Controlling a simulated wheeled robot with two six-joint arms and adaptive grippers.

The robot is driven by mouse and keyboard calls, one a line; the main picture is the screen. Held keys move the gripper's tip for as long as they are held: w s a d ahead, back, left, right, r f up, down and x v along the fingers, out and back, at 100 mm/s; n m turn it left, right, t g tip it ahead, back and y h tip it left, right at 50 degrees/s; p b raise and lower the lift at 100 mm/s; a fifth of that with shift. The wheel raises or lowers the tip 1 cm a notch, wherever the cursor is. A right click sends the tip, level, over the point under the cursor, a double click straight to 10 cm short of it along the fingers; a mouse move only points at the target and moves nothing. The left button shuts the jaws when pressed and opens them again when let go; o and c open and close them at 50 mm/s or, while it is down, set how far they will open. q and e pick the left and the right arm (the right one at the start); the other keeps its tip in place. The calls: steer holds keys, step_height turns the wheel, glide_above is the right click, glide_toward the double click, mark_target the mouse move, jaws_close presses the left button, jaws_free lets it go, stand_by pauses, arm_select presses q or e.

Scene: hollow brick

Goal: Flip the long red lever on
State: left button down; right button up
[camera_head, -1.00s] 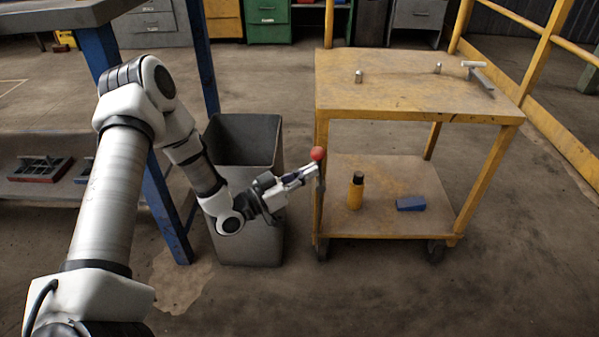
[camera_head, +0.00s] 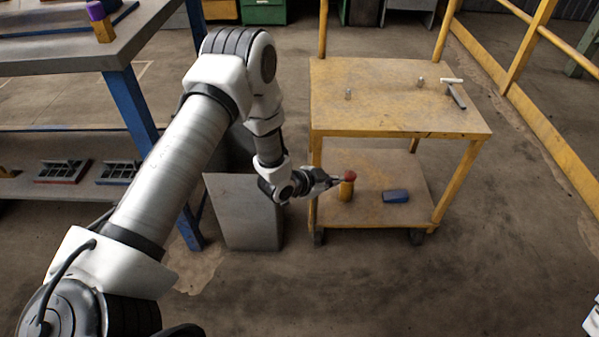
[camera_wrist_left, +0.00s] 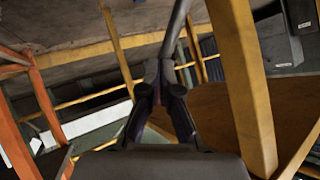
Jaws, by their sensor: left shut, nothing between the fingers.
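In the left wrist view a grey rod (camera_wrist_left: 178,32), likely the lever shaft, runs up from the fingertips. My left gripper (camera_head: 333,181) is shut and empty, its tips just left of the knob. Whether they touch the knob I cannot tell. The dark fingers also show in the left wrist view. My right gripper is out of view.
A grey bin (camera_head: 245,210) stands left. Floor in front is clear.

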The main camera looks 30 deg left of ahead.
arm_select(q)
steer(key=shift+w+d+f+g+p, duration=0.3)
steer(key=shift+w+d+f+p, duration=0.1)
steer(key=shift+d+f+p, duration=0.15)
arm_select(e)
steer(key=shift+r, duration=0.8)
arm_select(q)
steer(key=shift+r, duration=0.1)
